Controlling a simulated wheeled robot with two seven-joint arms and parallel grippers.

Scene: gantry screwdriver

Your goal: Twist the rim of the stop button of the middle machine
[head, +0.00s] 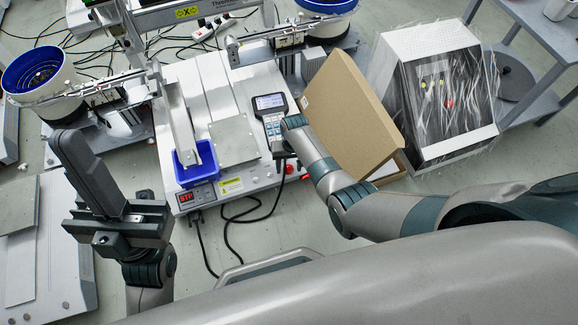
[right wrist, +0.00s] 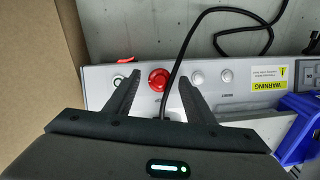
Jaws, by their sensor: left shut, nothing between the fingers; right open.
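The middle machine (head: 200,85) is a pale box with a blue bin and a handheld keypad on top. Its red round stop button (head: 290,168) is on the front panel, right of the warning label. In the right wrist view the red stop button (right wrist: 158,80) lies between the fingertips of my open right gripper (right wrist: 161,81), with a visible gap on each side. I cannot tell how far the fingertips are above the panel. In the head view my right forearm and wrist hide most of that gripper. My left gripper (head: 68,146) is shut and empty at the left.
A cardboard box (head: 350,110) stands close to the right of my right wrist. A black cable (right wrist: 180,50) runs past the button's right side. A red switch (right wrist: 125,61), white buttons (right wrist: 197,77) and the blue bin (right wrist: 300,125) are nearby. A wrapped cabinet (head: 435,90) stands farther right.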

